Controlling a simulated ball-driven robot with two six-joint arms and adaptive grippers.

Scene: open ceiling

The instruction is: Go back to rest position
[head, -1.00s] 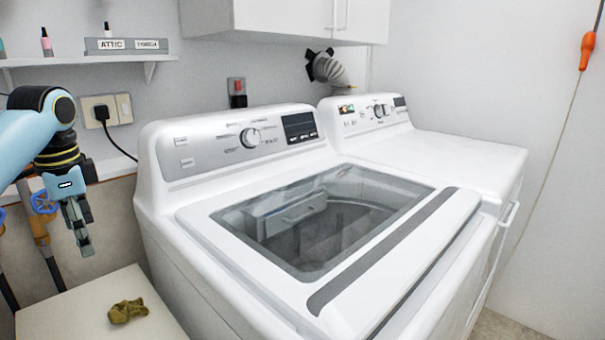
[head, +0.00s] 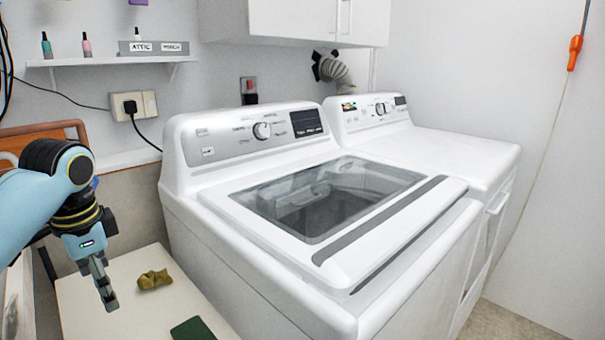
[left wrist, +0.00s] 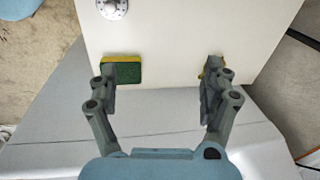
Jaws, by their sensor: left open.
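My left gripper (head: 105,285) hangs at the left of the head view, fingers pointing down, over the pale cabinet top (head: 95,305). In the left wrist view the left gripper (left wrist: 159,67) has its two fingers wide apart with nothing held between them. My right gripper is in neither view.
A crumpled olive cloth (head: 153,279) and a dark green pad (head: 192,329) lie on the cabinet top. A green and yellow sponge (left wrist: 127,72) shows beside one finger in the wrist view. The white washer (head: 270,265) stands close on the right; a shelf (head: 110,60) is above.

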